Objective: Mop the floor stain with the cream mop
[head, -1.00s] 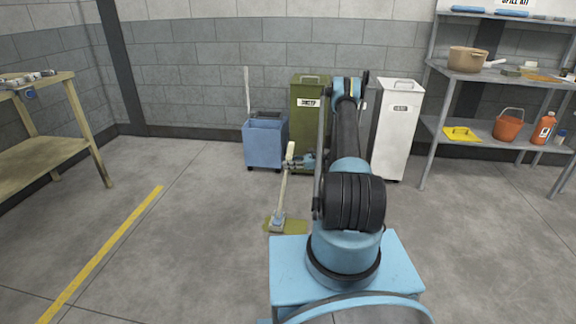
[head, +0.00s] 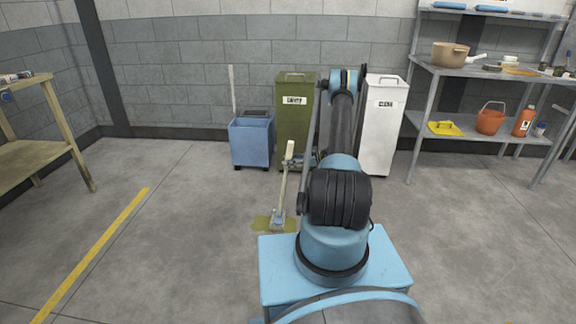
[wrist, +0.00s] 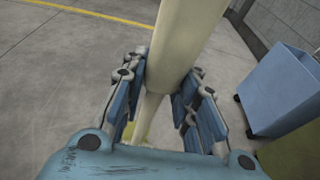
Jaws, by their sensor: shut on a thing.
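The cream mop (head: 284,188) stands nearly upright, tilted a little, with its head (head: 278,219) down on the floor stain (head: 260,223). The stain is an olive-yellow patch that shows on both sides of the mop head. My gripper (head: 291,161) is shut around the upper part of the mop handle, partly hidden by my arm in the head view. In the wrist view the cream handle (wrist: 185,45) runs between the two fingers of my gripper (wrist: 160,100).
A blue mop bucket (head: 251,143), an olive bin (head: 294,105) and a white bin (head: 381,125) stand along the back wall. A wooden bench (head: 40,130) is at left, metal shelves (head: 430,110) at right. Floor around the stain is clear.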

